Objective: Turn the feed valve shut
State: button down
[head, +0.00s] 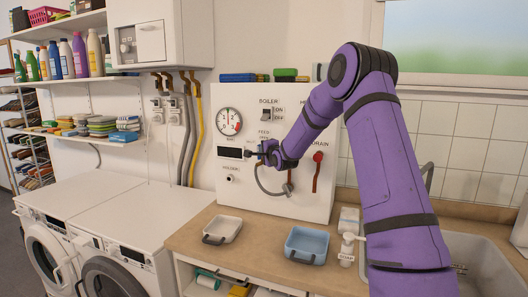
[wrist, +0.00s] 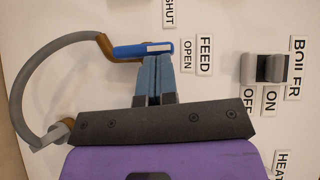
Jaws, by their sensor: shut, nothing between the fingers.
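The feed valve's blue lever (wrist: 143,50) has a white stripe and sits on a brown pipe elbow in the wrist view. Its free end points toward the OPEN label (wrist: 187,57), under the FEED label (wrist: 205,55). The SHUT label (wrist: 168,12) is off to the side, at the top edge of the wrist view. My gripper (wrist: 153,62) is shut and empty, its fingertips right against or just beside the lever's long side; I cannot tell if they touch. In the head view my gripper (head: 260,153) is at the white panel (head: 228,192) and mostly hides the lever.
A boiler switch (wrist: 264,69) is close by on the panel. A grey hose (wrist: 28,75) curves from the valve's pipe. A red drain lever (head: 317,170) hangs to the right. A white tray (head: 222,230) and blue tray (head: 306,245) stand on the counter (head: 262,240) below.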

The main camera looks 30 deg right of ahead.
jog(key=shift+w+a+r+n+g, duration=0.15)
jog(key=shift+r+n+g, duration=0.1)
jog(key=shift+n+g, duration=0.3)
jog(key=w+n+g+h, duration=0.1)
jog(key=n+g, duration=0.1)
jog(key=g, duration=0.1)
jog(key=w+a+n+g+h, duration=0.1)
jog(key=n+g+h, duration=0.1)
jog(key=g, duration=0.1)
jog(key=w+a+n+g+h, duration=0.1)
jog(key=n+g, duration=0.1)
jog(key=g, duration=0.1)
jog(key=shift+w+a+r+n+g, duration=0.1)
jog(key=shift+a+r+n+g, duration=0.1)
jog(key=shift+r+n+g, duration=0.15)
dwell(1.6)
jog(key=shift+w+a, duration=0.1)
jog(key=shift+a, duration=0.05)
dwell(0.8)
dwell(0.4)
